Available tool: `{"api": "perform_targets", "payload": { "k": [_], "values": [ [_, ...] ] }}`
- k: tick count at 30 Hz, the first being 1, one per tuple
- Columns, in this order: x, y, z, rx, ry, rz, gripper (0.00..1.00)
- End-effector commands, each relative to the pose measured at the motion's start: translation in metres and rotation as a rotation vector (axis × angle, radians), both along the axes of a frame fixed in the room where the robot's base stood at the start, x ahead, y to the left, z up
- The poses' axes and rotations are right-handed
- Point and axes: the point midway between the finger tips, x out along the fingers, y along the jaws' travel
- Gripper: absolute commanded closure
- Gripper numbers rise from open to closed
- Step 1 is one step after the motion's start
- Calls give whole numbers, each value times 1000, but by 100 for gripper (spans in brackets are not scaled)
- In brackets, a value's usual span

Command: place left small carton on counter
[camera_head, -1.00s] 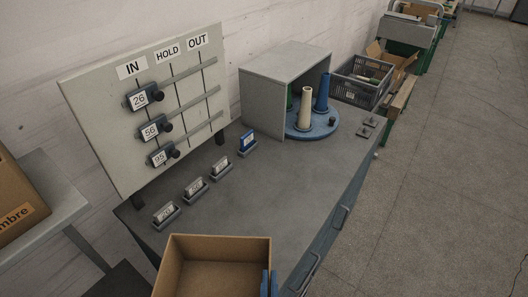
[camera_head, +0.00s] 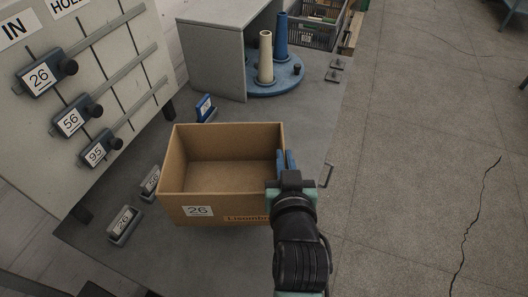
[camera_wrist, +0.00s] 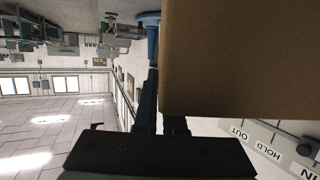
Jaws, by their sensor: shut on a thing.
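The small carton (camera_head: 235,204) is an open, empty brown box with a "26" label on its near face. It is upright in the middle of the head view, over the grey counter (camera_head: 180,255). I cannot tell whether its base touches the counter. My gripper (camera_head: 286,162) is shut on the carton's right wall, with blue fingers at the rim. In the wrist view the carton's plain brown side (camera_wrist: 240,60) fills the upper right and hides much of the scene.
Grey card holders (camera_head: 125,224) stand left of the carton, and a blue one (camera_head: 205,108) behind it. A turntable (camera_head: 275,85) with cones and a grey hood (camera_head: 215,55) are at the back. The IN/HOLD board (camera_head: 90,85) rises at left. Bare counter shows in front.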

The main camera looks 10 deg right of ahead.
Motion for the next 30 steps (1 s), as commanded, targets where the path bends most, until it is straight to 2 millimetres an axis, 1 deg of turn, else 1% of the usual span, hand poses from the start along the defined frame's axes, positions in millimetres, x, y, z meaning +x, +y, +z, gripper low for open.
{"api": "perform_targets", "payload": {
  "k": [1,3,6,8,15,18,25,28,29,30],
  "values": [
    [-1,0,-13,4,5,-1,100],
    [-1,0,-24,3,5,-1,100],
    [0,0,-36,2,1,0,100],
    [0,0,-40,2,1,0,100],
    [0,1,-72,1,1,1,100],
    [0,1,-77,2,0,0,100],
    [0,1,-77,1,-2,1,100],
    [0,1,-81,1,-2,1,100],
    [0,1,-80,0,0,1,89],
    [0,1,-80,0,0,1,82]
  ]
}}
